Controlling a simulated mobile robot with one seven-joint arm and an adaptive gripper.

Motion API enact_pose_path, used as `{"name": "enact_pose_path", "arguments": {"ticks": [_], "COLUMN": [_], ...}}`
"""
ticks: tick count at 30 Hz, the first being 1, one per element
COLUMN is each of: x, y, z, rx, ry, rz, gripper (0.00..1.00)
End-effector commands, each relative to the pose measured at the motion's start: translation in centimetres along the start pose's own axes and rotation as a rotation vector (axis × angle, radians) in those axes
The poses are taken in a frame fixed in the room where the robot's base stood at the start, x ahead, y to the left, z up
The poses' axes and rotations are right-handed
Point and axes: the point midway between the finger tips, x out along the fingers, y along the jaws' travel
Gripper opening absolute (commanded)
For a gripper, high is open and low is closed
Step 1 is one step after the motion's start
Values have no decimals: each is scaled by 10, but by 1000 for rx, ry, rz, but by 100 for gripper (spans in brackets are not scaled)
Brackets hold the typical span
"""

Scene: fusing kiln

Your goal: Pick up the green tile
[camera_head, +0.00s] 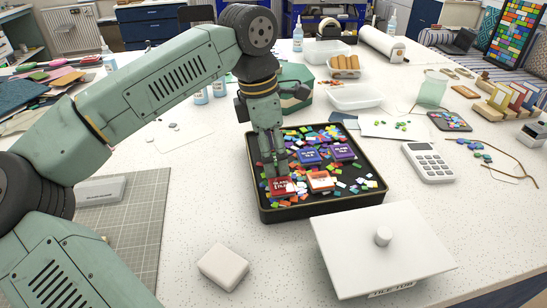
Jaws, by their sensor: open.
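A black tray (325,212) of loose coloured glass pieces stands on the white speckled table. Larger labelled tiles lie in it: a red tile (280,187), an orange-and-white tile (321,181), a blue tile (308,157) and a purple tile (343,152). I cannot make out a large green tile; my gripper hides part of the tray's left side. My gripper (274,168) points down into the tray's left part, just behind the red tile. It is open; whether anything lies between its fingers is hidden.
A white lidded box (382,248) and a small white block (223,267) stand in front of the tray. A calculator (428,162) lies to the right. A cutting mat (135,225) lies left.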

Motion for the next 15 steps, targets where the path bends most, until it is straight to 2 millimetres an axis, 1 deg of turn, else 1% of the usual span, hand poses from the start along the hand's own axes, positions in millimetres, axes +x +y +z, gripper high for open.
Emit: {"name": "enact_pose_path", "arguments": {"ticks": [6,15], "x": [1,1], "y": [0,0], "z": [0,0], "rx": [0,0], "ry": [0,0], "rz": [0,0], "gripper": [60,40]}}
